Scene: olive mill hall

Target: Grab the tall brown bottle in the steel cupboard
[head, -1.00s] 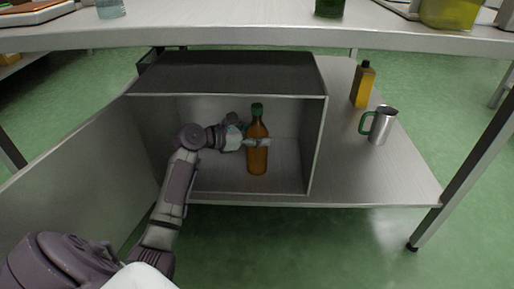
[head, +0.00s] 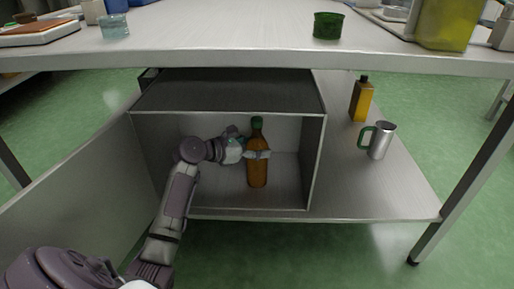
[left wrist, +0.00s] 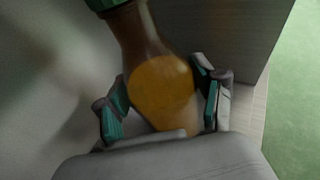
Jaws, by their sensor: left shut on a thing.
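The tall brown bottle (head: 257,174) with a green cap stands upright inside the steel cupboard (head: 227,94), which is open at the front. My left gripper (head: 257,154) reaches in from the left and is shut on the bottle around its middle. The left wrist view shows the bottle (left wrist: 160,85) between the two teal-padded fingers (left wrist: 163,103). Whether the bottle's base touches the cupboard floor is hard to tell. My right gripper is not in view.
The cupboard's door (head: 85,180) is swung open to the left. On the shelf (head: 385,192) right of the cupboard stand an amber bottle (head: 361,101) and a steel mug (head: 381,141) with a green handle. The table top (head: 240,45) overhangs the cupboard.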

